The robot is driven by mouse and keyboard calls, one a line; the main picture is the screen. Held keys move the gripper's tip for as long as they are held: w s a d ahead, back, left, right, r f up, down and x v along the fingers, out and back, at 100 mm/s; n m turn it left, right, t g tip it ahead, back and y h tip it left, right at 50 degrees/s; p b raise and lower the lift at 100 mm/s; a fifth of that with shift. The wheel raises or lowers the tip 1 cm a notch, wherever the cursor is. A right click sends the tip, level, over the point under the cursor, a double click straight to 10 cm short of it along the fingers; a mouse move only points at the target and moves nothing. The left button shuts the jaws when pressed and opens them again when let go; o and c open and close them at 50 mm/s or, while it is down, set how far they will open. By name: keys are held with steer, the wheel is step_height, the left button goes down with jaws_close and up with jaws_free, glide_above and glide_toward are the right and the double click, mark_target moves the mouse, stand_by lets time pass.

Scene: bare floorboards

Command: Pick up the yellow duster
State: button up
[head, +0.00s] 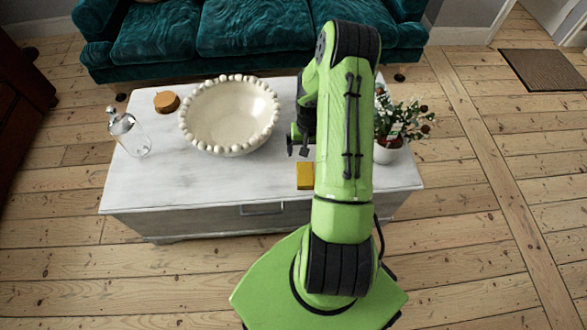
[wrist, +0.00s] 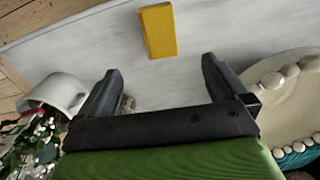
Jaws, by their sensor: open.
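The yellow duster (head: 305,176) is a small yellow block lying on the white table (head: 150,185), near its front edge and partly hidden by my green arm in the head view. In the wrist view the duster (wrist: 158,31) lies beyond my fingertips, roughly centred between them and apart from them. My gripper (wrist: 158,78) is open and empty above the table. In the head view my gripper (head: 298,145) is just behind the duster, between the bowl and the plant.
A cream beaded bowl (head: 230,115) stands left of my gripper. A potted plant (head: 392,148) is on the right, close to my arm. A glass bottle (head: 130,135) and an orange-brown round object (head: 166,101) are at the left. A teal sofa (head: 250,32) is behind the table.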

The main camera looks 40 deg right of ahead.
steer(key=b, duration=0.3)
glide_above(306, 174)
step_height(306, 174, down, 9)
steer(key=shift+a+f, duration=0.1)
steer(key=shift+f, duration=0.05)
step_height(306, 174, down, 6)
steer(key=shift+w+r+b, duration=0.1)
steer(key=shift+r+b, duration=0.15)
steer(key=shift+b, duration=0.75)
steer(key=shift+r, duration=0.15)
steer(key=shift+c, duration=0.3)
steer(key=c, duration=1.1)
steer(key=shift+o, duration=0.2)
step_height(306, 174, up, 10)
steer(key=p, duration=0.3)
steer(key=shift+p, duration=0.3)
